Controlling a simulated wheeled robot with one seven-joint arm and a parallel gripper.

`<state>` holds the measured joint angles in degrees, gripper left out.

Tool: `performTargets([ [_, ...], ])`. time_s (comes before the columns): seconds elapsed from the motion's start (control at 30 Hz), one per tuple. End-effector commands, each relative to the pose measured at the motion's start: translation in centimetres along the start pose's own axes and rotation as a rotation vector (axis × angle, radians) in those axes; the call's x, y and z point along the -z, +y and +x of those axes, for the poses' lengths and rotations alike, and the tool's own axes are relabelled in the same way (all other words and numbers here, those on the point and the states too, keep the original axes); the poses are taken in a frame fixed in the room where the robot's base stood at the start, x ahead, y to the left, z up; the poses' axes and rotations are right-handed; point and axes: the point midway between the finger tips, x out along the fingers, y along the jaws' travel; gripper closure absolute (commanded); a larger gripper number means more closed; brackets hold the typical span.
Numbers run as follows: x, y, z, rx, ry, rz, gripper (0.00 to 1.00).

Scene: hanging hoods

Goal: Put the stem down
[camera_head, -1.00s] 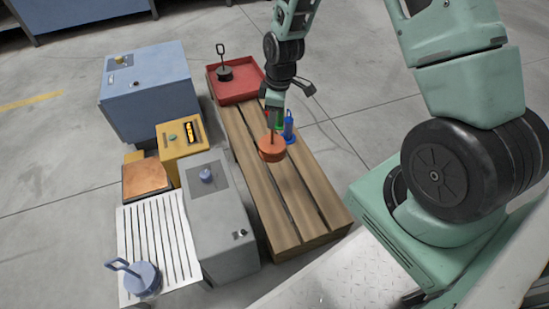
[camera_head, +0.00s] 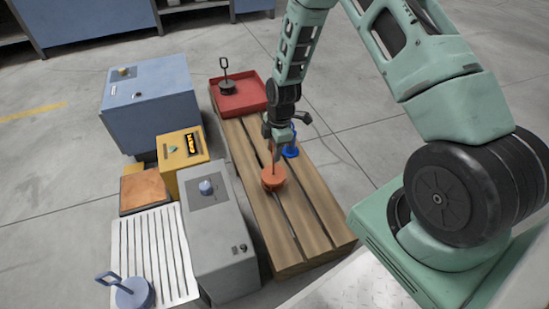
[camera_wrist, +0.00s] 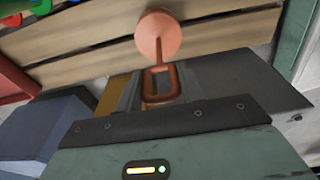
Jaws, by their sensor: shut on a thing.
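The orange stem (camera_head: 273,178) is a round disc with an upright loop handle. My gripper (camera_head: 279,140) is shut on its handle from above. The disc shows low over the planks of the wooden bench (camera_head: 309,222); I cannot tell for sure whether it touches them. In the wrist view the orange disc (camera_wrist: 162,36) shows in front of the planks (camera_wrist: 100,45), with its handle running back to my gripper (camera_wrist: 161,95). My gripper partly hides the handle in the head view.
A blue stem (camera_head: 291,151) stands close behind and right. A red tray (camera_head: 257,101) with a black stem (camera_head: 226,86) is at the bench's far end. A grey box (camera_head: 222,255) stands left of the bench. The near planks are clear. A blue-grey stem (camera_head: 132,294) stands on a white slatted rack (camera_head: 155,235).

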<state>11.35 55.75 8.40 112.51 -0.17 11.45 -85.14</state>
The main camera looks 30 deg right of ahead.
Motion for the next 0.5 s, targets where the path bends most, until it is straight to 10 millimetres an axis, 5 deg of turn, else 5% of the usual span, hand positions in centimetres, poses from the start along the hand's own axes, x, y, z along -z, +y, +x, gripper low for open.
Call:
performTargets([
  [0.17,-0.3,0.0,2.7,-0.001,0.000,0.002,1.00],
  [0.5,-0.3,0.0,2.8,-0.001,0.000,0.001,1.00],
])
